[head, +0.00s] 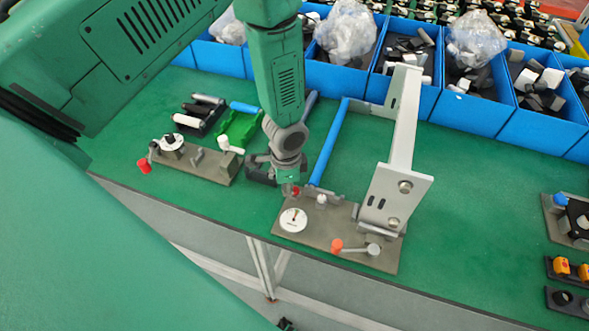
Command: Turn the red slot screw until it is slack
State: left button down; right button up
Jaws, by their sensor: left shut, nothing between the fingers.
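My left gripper (288,184) comes down from the top and is shut, with nothing between its fingers. Its tip is over the back left part of a grey-brown fixture plate (365,258). A small red piece (295,191) shows right at the fingertips, partly hidden by them. It looks like the red slot screw, but I cannot make out its slot or whether the tip touches it. A white dial (293,220) with a red mark lies just in front on the plate. My right gripper is not in view.
An upright grey bracket (397,165) and a lever with an orange-red knob (337,245) stand on the plate. A blue bar (330,142) runs behind. Another plate (205,165) with a dial and red knob lies left. Blue bins (475,112) line the back.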

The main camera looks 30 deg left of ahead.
pick_arm(q)
jog(key=shift+w+d, duration=0.1)
jog(key=shift+w, duration=0.15)
jog(key=n, duration=0.4)
jog(key=shift+d+r, duration=0.1)
jog(key=shift+d, duration=0.3)
jog(key=n, duration=0.2)
jog(key=d+n, duration=0.1)
jog(key=n, duration=0.1)
jog(key=shift+s+r+n, duration=0.1)
jog(key=shift+s+n, duration=0.05)
jog(key=shift+n, duration=0.25)
jog(key=c, duration=2.2)
grip_release()
jog(key=shift+d+n, duration=0.1)
jog(key=shift+n, duration=0.3)
jog(key=o, duration=0.6)
jog(key=shift+d, duration=0.15)
jog(key=shift+o, duration=0.2)
jog(key=shift+s+a, duration=0.1)
jog(key=shift+a, duration=0.25)
